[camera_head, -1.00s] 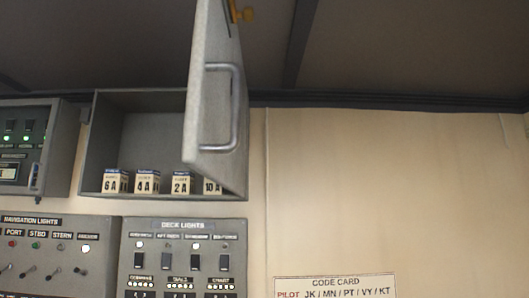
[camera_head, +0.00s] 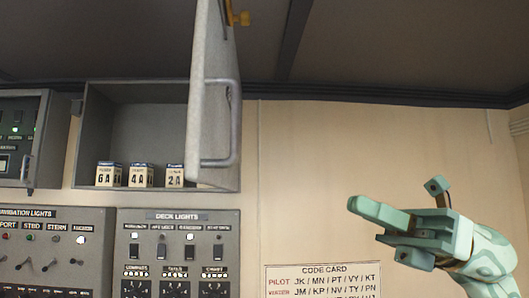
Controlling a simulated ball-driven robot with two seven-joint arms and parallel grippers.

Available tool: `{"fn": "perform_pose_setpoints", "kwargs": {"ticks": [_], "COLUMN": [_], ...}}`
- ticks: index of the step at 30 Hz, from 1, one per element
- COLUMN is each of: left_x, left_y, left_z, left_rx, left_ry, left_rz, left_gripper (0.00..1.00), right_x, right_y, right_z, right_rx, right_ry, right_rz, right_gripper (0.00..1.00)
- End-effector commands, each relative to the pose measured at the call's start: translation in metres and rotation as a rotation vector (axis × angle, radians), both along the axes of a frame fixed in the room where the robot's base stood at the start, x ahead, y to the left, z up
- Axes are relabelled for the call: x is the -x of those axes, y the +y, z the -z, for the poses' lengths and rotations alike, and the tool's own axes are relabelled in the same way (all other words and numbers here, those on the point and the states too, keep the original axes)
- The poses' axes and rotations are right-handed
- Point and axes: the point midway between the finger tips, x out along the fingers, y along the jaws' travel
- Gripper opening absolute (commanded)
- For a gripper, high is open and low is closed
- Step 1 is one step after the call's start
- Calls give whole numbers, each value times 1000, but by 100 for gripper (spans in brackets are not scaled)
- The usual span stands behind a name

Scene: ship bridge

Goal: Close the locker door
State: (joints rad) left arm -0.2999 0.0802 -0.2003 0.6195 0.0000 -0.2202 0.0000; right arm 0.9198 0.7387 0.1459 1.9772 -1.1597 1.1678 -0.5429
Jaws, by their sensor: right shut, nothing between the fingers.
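The grey locker (camera_head: 135,125) hangs on the wall at the upper left. Its door (camera_head: 208,95) stands open, swung out toward me from the right side, with a metal bar handle (camera_head: 236,125) on its right-hand face. Small labelled boxes (camera_head: 141,176) stand on the locker floor; the door hides the right part of the inside. My right gripper (camera_head: 362,208) is at the right, shut and empty, pointing left. In the picture it is to the right of and below the door, apart from it. My left gripper is not in view.
A deck lights panel (camera_head: 178,250) and a navigation lights panel (camera_head: 50,250) sit below the locker. Another panel (camera_head: 14,135) with green lights is left of it. A code card (camera_head: 322,280) is on the wall at bottom centre. The wall right of the door is bare.

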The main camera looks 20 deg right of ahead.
Motion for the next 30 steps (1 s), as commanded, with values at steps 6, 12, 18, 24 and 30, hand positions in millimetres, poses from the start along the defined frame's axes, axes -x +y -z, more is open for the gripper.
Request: {"fn": "perform_pose_setpoints", "kwargs": {"ticks": [6,12,18,24,30], "left_x": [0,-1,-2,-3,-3], "left_y": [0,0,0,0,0], "left_z": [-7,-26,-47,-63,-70], "left_rx": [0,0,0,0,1], "left_ry": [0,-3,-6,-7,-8], "left_rz": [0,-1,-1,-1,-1], "left_gripper": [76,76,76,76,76], "right_x": [15,11,7,3,1], "right_y": [12,46,87,118,133], "right_z": [-9,-24,-38,-48,-50], "right_rx": [76,73,71,71,71], "right_ry": [-56,-56,-52,-51,-51], "right_rz": [14,11,10,10,12], "right_gripper": [0,0,0,0,0]}}
